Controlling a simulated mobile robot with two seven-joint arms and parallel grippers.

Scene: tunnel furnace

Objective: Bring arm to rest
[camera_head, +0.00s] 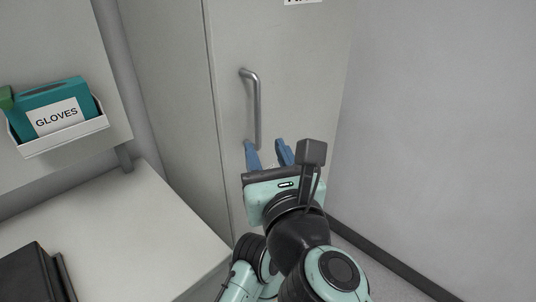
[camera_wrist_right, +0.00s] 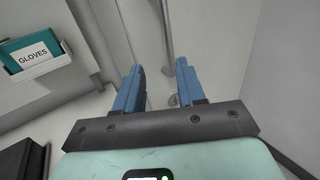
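My right gripper (camera_head: 267,152) shows in the head view in front of the cabinet door, near the lower end of the metal door handle (camera_head: 257,110). In the right wrist view the blue fingers of my right gripper (camera_wrist_right: 160,78) stand apart with nothing gripped between them. The handle (camera_wrist_right: 168,30) runs up beyond the fingertips in that view. Whether a fingertip touches the handle or door cannot be told. My left gripper is not in view.
The tall grey cabinet (camera_head: 290,70) stands ahead. A teal glove box (camera_head: 50,88) sits in a white wall holder (camera_head: 65,138) at left. Below it is a light worktop (camera_head: 130,225) with a black object (camera_head: 30,278). A plain wall (camera_head: 440,120) is at right.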

